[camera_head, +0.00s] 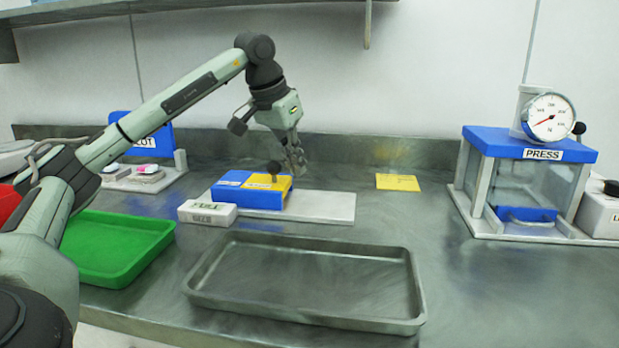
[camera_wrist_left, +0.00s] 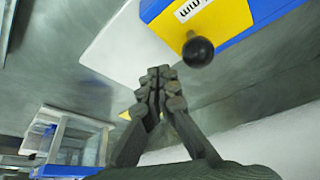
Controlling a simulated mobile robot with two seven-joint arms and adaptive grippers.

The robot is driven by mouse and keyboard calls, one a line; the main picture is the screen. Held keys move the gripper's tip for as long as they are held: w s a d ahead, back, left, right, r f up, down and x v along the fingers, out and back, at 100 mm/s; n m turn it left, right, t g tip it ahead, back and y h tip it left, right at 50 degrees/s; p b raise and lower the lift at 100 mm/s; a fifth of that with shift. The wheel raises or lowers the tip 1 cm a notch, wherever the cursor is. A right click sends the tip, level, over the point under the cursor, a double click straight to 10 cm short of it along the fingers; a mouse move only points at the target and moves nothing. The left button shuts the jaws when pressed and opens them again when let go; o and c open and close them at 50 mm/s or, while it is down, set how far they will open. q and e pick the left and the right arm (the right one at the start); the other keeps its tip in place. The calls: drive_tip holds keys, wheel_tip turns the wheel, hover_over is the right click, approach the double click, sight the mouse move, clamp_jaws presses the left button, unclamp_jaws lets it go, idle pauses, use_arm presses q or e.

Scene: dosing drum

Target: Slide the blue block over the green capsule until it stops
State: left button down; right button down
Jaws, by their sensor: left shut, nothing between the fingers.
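The blue block (camera_head: 229,193) sits toward the left of a white base plate (camera_head: 325,207). Its top is partly yellow, and a black ball knob (camera_head: 273,167) stands up from it. In the left wrist view the blue block (camera_wrist_left: 262,12) shows at the top right, with the black knob (camera_wrist_left: 198,51) on the yellow part. My left gripper (camera_head: 297,165) is shut and empty, above and just right of the block, apart from the knob. Its closed fingertips (camera_wrist_left: 159,84) show in the wrist view. I see no green capsule. My right gripper is not in view.
A small white labelled box (camera_head: 207,212) stands at the plate's front left. An empty metal tray (camera_head: 310,314) lies in front, a green tray (camera_head: 115,252) at left. A blue-topped press (camera_head: 530,146) with a gauge stands at right. A yellow note (camera_head: 398,182) lies behind clear bench.

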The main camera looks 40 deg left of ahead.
use_arm(q)
drive_tip(key=shift+r+p, duration=0.35)
drive_tip(key=shift+r, duration=0.3)
drive_tip(key=shift+r+p, duration=0.6)
drive_tip(key=shift+r, duration=1.95)
